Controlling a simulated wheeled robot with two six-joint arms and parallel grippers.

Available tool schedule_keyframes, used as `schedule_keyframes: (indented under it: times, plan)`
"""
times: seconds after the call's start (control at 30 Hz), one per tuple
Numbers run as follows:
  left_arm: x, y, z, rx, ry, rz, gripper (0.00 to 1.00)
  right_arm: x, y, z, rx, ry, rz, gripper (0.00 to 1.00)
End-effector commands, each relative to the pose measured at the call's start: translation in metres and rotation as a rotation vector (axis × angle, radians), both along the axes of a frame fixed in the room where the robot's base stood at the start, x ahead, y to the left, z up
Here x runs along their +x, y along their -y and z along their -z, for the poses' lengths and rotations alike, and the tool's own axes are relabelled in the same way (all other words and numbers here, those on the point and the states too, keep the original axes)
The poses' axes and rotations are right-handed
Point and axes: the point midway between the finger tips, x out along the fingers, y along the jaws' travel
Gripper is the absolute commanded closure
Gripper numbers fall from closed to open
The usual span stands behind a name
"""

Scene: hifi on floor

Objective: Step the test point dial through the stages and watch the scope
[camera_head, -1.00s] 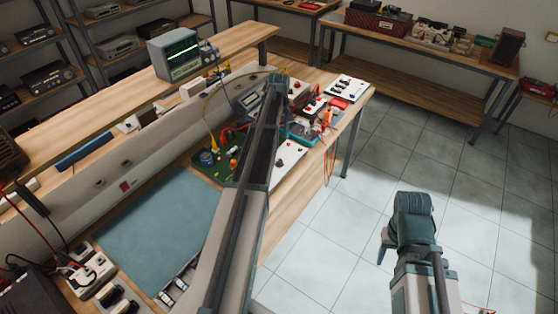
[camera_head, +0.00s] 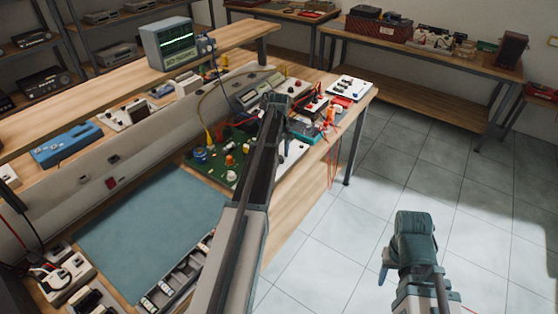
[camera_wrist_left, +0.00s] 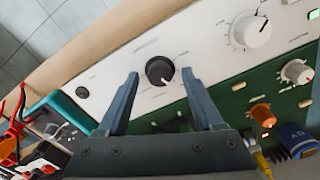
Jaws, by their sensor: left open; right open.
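In the left wrist view a black knob (camera_wrist_left: 160,71) with a white pointer mark sits on a white panel strip (camera_wrist_left: 110,84). My left gripper (camera_wrist_left: 159,80) is open, its two fingers apart on either side of the knob, with no clear contact. A larger white dial (camera_wrist_left: 250,30) is to the right; the labels are too small to read. In the head view my left gripper (camera_head: 277,102) is over the bench boards, and its arm hides part of them. The scope (camera_head: 169,44) stands on the raised shelf with a green trace lit. My right gripper (camera_head: 386,264) is open and empty over the floor.
A green circuit board (camera_head: 212,166) with colored parts lies beside the white strip. Red leads (camera_head: 331,150) hang at the bench edge. A blue mat (camera_head: 150,235) covers the near bench. Bare tiled floor (camera_head: 420,160) is at right.

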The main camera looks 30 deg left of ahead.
Motion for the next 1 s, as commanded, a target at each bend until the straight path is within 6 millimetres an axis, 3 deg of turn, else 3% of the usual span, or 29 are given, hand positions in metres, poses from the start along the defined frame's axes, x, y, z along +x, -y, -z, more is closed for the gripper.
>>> schedule_keyframes:
  times: [0.27,0.63,1.0]
  plan:
    - [0.0000,0.0000,0.0009,0.000,0.000,0.000,0.32,-0.0001,0.0000,0.0009,0.000,0.000,0.000,0.50]
    - [-0.0001,0.0000,0.0009,0.000,0.000,0.000,0.99,-0.0001,0.0000,0.0009,0.000,0.000,0.000,0.50]
    - [0.0000,0.0000,0.0010,0.000,0.000,0.038,1.00,-0.0001,0.0000,0.0010,0.000,0.000,0.000,0.50]
